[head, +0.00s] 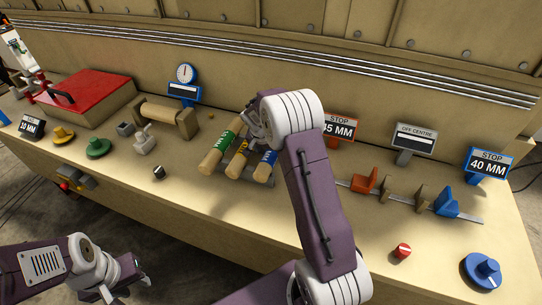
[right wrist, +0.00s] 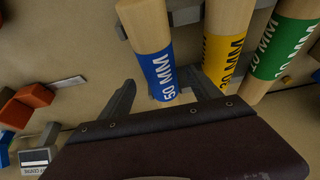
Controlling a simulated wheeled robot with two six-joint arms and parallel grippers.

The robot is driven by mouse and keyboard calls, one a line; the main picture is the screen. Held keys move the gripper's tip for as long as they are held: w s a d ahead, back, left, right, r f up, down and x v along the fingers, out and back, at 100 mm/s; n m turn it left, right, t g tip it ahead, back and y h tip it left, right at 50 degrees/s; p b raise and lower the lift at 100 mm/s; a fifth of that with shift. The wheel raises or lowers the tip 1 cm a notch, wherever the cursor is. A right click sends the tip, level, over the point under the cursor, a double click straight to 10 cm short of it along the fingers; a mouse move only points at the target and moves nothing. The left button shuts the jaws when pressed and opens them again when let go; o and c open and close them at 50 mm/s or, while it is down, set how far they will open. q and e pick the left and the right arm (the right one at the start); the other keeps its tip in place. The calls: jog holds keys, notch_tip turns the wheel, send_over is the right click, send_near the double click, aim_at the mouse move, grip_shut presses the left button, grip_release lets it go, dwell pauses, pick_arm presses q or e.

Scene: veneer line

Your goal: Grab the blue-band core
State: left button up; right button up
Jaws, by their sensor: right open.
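The blue-band core (head: 265,167) is a pale wooden cylinder with a blue band. It lies at the right end of a row beside the yellow-band core (head: 238,160) and the green-band core (head: 217,155). My right gripper (head: 262,135) is over the row, partly hidden by its arm. In the right wrist view my right gripper (right wrist: 160,78) is open, with one finger on each side of the blue-band core (right wrist: 155,60); I cannot tell whether they touch it. My left gripper (head: 138,277) hangs low at the front left, away from the cores; its jaw opening is unclear.
A red-lidded box (head: 95,95) and a wooden roller (head: 165,115) stand left of the cores. Right of my arm are an orange stop (head: 365,182), a blue stop (head: 446,203), a red knob (head: 402,251) and a blue dial (head: 482,271). The counter in front of the cores is mostly clear.

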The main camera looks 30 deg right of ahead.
aim_at(270, 153)
jog(key=x, duration=0.4)
jog(key=shift+a+p, duration=0.2)
jog(key=shift+p, duration=0.1)
jog(key=shift+s, duration=0.15)
jog(key=c, duration=0.8)
grip_shut()
jog(key=shift+r, duration=0.15)
jog(key=shift+r, duration=0.25)
jog(key=r, duration=0.2)
jog(key=d+r+b, duration=0.1)
jog(key=r, duration=0.1)
jog(key=shift+d, duration=0.1)
jog(key=s+d+r, duration=0.3)
jog(key=d+r, duration=0.3)
jog(key=d, duration=0.4)
jog(key=shift+r+b, duration=0.15)
jog(key=shift+b, duration=0.25)
